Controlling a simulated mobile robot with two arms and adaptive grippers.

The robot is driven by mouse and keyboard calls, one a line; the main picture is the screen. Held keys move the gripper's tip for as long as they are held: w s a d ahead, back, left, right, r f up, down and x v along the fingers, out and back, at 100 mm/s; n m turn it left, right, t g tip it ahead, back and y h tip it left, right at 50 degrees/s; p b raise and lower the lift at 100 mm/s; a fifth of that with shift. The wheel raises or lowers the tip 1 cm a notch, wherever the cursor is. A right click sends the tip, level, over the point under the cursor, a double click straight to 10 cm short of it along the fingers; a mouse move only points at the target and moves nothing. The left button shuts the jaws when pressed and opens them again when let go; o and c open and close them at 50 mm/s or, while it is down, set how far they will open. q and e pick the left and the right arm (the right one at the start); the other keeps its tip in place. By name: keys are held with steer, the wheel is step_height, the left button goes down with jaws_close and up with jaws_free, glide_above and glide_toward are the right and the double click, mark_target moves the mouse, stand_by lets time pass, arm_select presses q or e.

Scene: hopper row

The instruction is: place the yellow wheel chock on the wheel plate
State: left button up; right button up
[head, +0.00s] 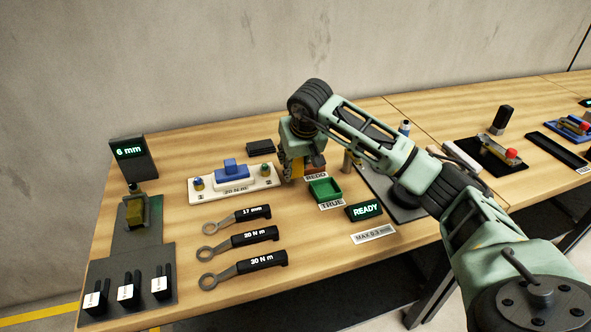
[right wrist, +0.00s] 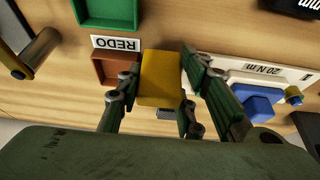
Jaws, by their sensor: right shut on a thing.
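My right gripper (head: 295,172) points down over the bench between the white fixture and the trays. It is shut on the yellow wheel chock (right wrist: 160,80), a plain yellow block between the two fingers in the right wrist view. In the head view only a small part of the chock shows. I cannot tell for sure which plate is the wheel plate. A dark grey plate (head: 381,188) lies right of the trays, partly hidden by my right arm. Another dark plate (head: 130,242) at the left carries an olive-yellow block. My left gripper is not in view.
A red-brown REDO tray (right wrist: 112,70) and a green TRUE tray (head: 325,190) are close to the gripper. A white fixture (head: 233,184) with a blue block stands left. Several wrenches (head: 245,238) lie in front. A READY display (head: 364,211) stands right of them.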

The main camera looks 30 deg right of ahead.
mark_target(296, 169)
step_height(296, 169, down, 3)
steer(key=shift+r, duration=0.2)
steer(key=shift+f, duration=0.35)
steer(key=o, duration=1.1)
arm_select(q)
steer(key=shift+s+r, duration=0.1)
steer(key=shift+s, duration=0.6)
arm_select(e)
steer(key=shift+o, duration=0.7)
